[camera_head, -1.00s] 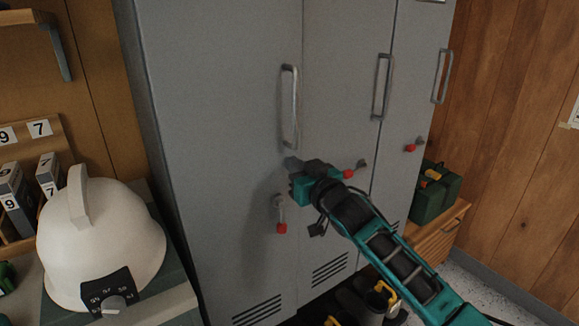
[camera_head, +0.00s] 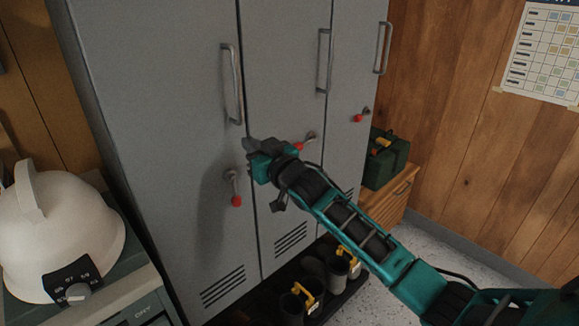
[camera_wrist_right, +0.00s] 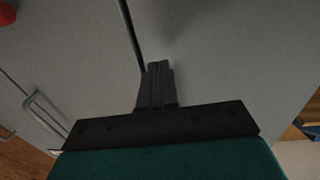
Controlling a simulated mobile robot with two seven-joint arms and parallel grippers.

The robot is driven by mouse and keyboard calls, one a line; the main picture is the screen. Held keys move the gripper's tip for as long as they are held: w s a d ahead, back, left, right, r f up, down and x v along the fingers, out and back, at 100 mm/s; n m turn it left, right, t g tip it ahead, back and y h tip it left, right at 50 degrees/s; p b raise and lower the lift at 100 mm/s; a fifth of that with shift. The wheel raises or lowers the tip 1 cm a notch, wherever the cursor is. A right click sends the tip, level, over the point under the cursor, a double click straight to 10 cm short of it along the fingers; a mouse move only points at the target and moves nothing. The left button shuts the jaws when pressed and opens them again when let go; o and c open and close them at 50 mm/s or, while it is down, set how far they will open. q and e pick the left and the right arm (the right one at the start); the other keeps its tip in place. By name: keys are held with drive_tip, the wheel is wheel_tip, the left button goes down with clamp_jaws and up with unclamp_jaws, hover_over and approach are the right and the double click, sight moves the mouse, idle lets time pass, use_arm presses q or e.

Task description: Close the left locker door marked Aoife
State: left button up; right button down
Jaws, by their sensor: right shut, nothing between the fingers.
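The left locker door (camera_head: 150,120) is a tall grey panel with a bar handle (camera_head: 232,85) and a red-tipped latch (camera_head: 235,188). It looks about flush with the middle door (camera_head: 285,60); a dark line runs between them, and I cannot tell if a small gap remains. No name mark shows. My right gripper (camera_head: 249,146) is shut and empty, its tips at the left door's right edge, just below the handle. In the wrist view its fingers (camera_wrist_right: 158,72) lie against or just off the grey panel, at the end of the dark line. My left gripper is out of view.
A white helmet (camera_head: 60,225) stands on a cabinet at the left. Boots with yellow pulls (camera_head: 342,262) sit on a dark tray below the lockers. A green box (camera_head: 385,160) stands on a wooden cabinet at the right. Speckled floor is clear at the right.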

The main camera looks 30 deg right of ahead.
drive_tip(key=s+d, duration=0.3)
drive_tip(key=s, duration=0.7)
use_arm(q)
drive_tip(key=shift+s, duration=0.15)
use_arm(e)
drive_tip(key=s+a+f+g, duration=0.3)
drive_tip(key=s+f, duration=0.8)
drive_tip(key=f, duration=0.2)
drive_tip(key=s+a+f+g+h, duration=0.1)
drive_tip(key=s+a+f+g, duration=0.2)
drive_tip(key=s+f, duration=0.8)
wheel_tip(320, 180, down, 4)
drive_tip(key=shift+s+r+g, duration=0.25)
drive_tip(key=shift+s+g, duration=0.1)
drive_tip(key=shift+g, duration=0.05)
